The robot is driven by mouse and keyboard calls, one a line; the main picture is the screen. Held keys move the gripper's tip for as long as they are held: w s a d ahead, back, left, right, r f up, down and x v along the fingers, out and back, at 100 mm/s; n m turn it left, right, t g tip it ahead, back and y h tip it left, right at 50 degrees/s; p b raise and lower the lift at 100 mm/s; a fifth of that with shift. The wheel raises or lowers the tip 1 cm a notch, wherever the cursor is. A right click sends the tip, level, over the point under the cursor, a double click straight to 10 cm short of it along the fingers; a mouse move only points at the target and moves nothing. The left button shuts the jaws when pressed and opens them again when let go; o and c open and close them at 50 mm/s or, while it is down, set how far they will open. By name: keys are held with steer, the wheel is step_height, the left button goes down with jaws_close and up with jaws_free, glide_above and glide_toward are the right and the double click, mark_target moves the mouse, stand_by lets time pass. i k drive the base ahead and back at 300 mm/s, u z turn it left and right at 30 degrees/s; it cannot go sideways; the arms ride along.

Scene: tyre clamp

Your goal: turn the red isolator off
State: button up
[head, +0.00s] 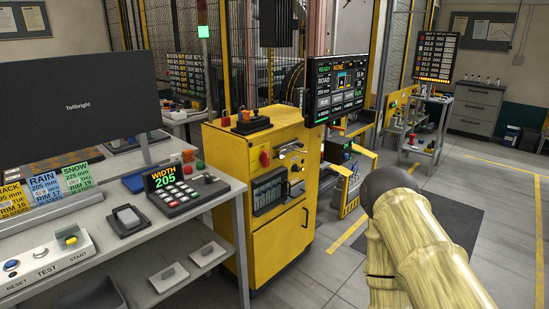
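In the head view, a yellow cabinet (228,158) stands in the middle. A small red knob (265,158), which looks like the red isolator, sits on the upper left of its front face. Its exact handle angle is too small to tell. My arm, in a pale yellow cover, comes in at the lower right and ends in a dark rounded part, to the right of the cabinet and well apart from the knob. My gripper's fingers do not show.
A bench (150,240) with a keypad (185,190) and a monitor (85,110) stands on the left, close to the cabinet. A screen (337,88) rises behind the cabinet's right side. Floor (320,275) is open between cabinet and arm.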

mark_target(264, 158)
steer(key=u, duration=0.05)
steer(key=k, duration=0.15)
steer(key=u, duration=0.65)
steer(key=i, duration=1.35)
steer(key=z, duration=0.45)
